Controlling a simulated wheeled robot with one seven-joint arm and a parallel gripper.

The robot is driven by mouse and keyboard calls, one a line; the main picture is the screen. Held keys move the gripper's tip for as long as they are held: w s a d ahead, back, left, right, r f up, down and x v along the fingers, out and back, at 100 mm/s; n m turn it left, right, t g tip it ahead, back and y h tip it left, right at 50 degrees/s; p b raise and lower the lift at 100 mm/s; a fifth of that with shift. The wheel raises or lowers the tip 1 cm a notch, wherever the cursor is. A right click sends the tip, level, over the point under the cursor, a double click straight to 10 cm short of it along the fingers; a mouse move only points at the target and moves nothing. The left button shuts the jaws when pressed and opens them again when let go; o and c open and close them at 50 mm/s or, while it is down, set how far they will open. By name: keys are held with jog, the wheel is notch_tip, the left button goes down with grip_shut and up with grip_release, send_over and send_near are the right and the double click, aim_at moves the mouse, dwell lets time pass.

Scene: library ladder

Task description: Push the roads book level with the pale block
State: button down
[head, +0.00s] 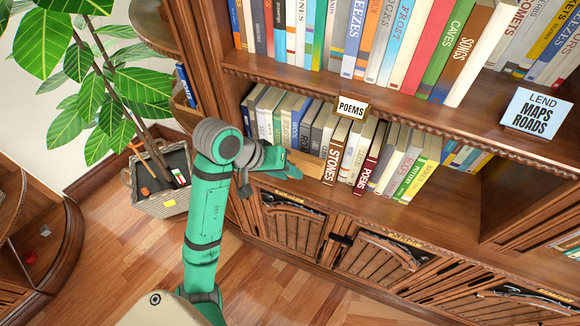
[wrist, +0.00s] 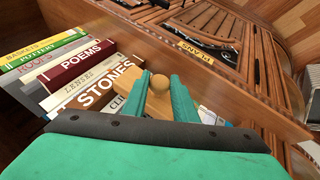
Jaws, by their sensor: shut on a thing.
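My gripper (head: 291,172) is at the lower shelf, at the left end of the book row's front. In the wrist view my gripper (wrist: 160,95) has its green fingers on either side of a round wooden knob and is shut on it. A book that seems to read ROADS (wrist: 42,62) stands between POEMS (wrist: 82,66) and the green POTTERY book (wrist: 45,50).
A POEMS sign (head: 351,107) hangs over the row. Wooden cabinet doors (head: 292,222) lie below. A potted plant (head: 160,180) stands at left. The floor in front is clear.

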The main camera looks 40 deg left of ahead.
jog(key=shift+s+d, duration=0.25)
jog(key=shift+s, duration=0.8)
jog(key=shift+s+d, duration=0.25)
jog(key=shift+s, duration=0.8)
jog(key=shift+a, duration=0.15)
